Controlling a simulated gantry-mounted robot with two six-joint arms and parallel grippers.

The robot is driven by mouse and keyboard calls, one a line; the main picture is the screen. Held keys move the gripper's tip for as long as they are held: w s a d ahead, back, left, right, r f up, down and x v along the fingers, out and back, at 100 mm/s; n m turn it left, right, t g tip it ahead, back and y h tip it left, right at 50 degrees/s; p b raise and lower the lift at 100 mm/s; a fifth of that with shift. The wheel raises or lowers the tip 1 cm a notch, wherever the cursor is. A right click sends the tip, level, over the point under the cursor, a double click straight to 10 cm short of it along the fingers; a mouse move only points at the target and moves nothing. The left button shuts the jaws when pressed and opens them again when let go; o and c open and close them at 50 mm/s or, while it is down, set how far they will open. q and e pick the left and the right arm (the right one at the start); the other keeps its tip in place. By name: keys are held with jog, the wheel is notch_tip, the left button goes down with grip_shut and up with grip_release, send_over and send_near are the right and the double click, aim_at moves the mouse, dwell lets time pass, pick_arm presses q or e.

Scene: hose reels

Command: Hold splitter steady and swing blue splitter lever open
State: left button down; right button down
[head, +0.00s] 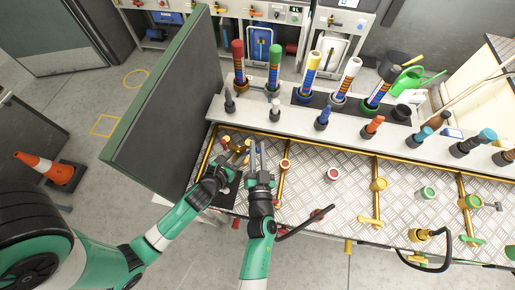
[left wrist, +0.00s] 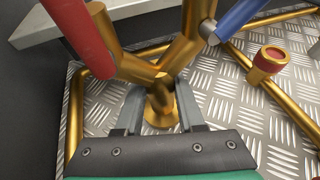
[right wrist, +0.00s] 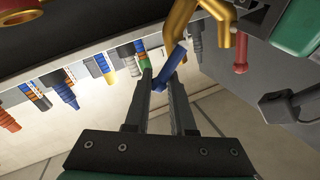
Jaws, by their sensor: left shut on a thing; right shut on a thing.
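The brass Y-shaped splitter (head: 237,145) stands at the left end of the tread-plate bench. In the left wrist view its two brass arms (left wrist: 180,52) fork above a short stem. My left gripper (left wrist: 159,105) is shut around that stem. A red lever (left wrist: 80,36) sits on the left branch and the blue lever (left wrist: 238,18) on the right branch. In the right wrist view the blue lever (right wrist: 168,67) lies between the fingertips of my right gripper (right wrist: 160,78), which is shut on it. In the head view my right gripper (head: 257,150) is just right of the splitter.
A dark panel (head: 160,105) rises close to the left of the bench. Brass rails (head: 281,185) and a red-topped fitting (left wrist: 270,58) lie to the right. A white shelf (head: 340,127) with several coloured nozzles runs behind. A black hose end (head: 318,214) lies right of my right arm.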

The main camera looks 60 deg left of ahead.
aim_at(248, 152)
jog(key=shift+s+a+n, duration=0.1)
jog(key=shift+n, duration=0.2)
jog(key=n, duration=0.1)
jog(key=s+r+n+h, duration=0.1)
jog(key=n, duration=0.1)
jog(key=shift+a, duration=0.4)
jog(key=shift+s+a+n+h, duration=0.25)
jog(key=shift+n, duration=0.65)
jog(key=shift+s+a+n+h, duration=0.2)
jog(key=shift+s+n+h, duration=0.05)
jog(key=shift+n, duration=0.65)
jog(key=c, duration=1)
grip_release()
jog(key=shift+o, duration=1.2)
jog(key=shift+r, duration=0.15)
